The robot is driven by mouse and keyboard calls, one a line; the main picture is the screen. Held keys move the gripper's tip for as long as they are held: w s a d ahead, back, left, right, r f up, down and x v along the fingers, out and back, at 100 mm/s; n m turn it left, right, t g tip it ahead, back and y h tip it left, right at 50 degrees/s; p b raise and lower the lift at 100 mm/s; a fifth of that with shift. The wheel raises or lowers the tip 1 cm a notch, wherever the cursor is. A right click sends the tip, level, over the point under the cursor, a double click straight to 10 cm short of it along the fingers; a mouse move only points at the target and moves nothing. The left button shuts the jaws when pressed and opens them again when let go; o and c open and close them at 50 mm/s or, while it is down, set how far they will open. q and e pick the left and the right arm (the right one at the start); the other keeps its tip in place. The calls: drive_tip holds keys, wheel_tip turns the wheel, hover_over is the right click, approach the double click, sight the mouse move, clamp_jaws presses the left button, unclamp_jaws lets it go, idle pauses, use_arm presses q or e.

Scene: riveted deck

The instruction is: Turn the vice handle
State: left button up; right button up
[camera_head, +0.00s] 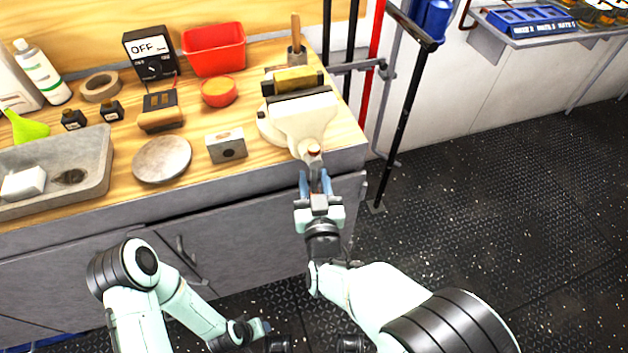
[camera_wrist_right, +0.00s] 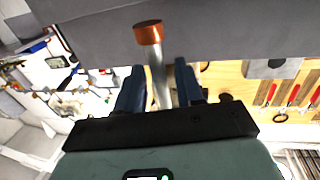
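The cream bench vice (camera_head: 300,120) sits at the right front corner of the workbench, with a yellow block between its jaws. Its handle (camera_head: 314,150) is a silver bar with a copper-coloured end, sticking out past the bench edge. My right gripper (camera_head: 315,182) is just below that end in the head view. In the right wrist view the handle bar (camera_wrist_right: 158,75) runs between the blue fingers of the right gripper (camera_wrist_right: 160,85), with gaps on both sides; the fingers look apart. My left gripper (camera_head: 258,328) is low in the head view, far from the vice; its fingers are unclear.
The wooden bench top holds a red bin (camera_head: 214,52), a grey metal block (camera_head: 227,146), a round disc (camera_head: 162,160) and a grey tray (camera_head: 90,165). A black pole (camera_head: 400,120) stands right of the bench, with open floor beyond.

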drive_tip(key=shift+w, duration=0.25)
clamp_jaws()
drive_tip(key=shift+a, duration=0.15)
